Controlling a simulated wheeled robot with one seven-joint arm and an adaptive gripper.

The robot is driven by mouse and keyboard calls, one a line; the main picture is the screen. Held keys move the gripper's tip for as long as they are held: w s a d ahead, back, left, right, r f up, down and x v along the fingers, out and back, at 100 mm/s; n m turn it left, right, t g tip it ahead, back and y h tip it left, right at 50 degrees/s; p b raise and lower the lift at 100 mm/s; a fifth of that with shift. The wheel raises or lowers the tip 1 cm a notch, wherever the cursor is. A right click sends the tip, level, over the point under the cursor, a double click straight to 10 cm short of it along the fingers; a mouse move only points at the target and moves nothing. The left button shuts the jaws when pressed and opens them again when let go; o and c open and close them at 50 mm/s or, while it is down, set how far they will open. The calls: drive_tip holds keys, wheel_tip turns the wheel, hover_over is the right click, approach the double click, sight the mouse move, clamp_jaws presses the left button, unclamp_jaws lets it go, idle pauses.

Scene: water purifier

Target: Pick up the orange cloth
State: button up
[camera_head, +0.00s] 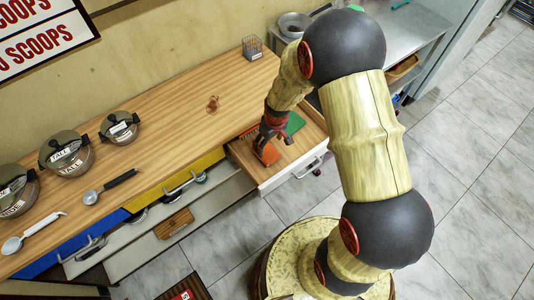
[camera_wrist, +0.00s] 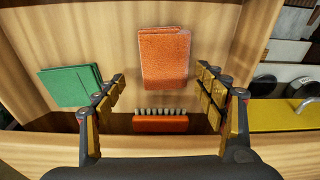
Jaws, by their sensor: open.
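The orange cloth (camera_wrist: 165,55) is a flat, roughly rectangular folded piece lying in an open drawer, at the upper middle of the wrist view. My gripper (camera_wrist: 160,77) is open above the drawer, its two fingers on either side in the picture, with the cloth between and slightly beyond the tips. Nothing is held. In the head view, part of an orange item (camera_head: 267,154) shows below my gripper (camera_head: 270,138); the gripper hides part of that area, and I cannot tell there whether it is the cloth or the brush.
An orange brush (camera_wrist: 160,123) with pale bristles lies near the drawer wall, close to the cloth. A green cloth (camera_wrist: 70,85) lies to the left. The drawer front (camera_head: 292,174) is pulled out from the wooden counter (camera_head: 195,115).

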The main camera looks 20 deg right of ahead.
sight(268, 151)
wheel_tip(268, 151, down, 6)
drive_tip(key=shift+a+r+b, duration=0.15)
drive_tip(key=shift+r+b, duration=0.1)
drive_tip(key=shift+b, duration=0.8)
drive_tip(key=shift+r, duration=0.1)
drive_tip(key=c, duration=0.3)
drive_tip(key=c, duration=0.9)
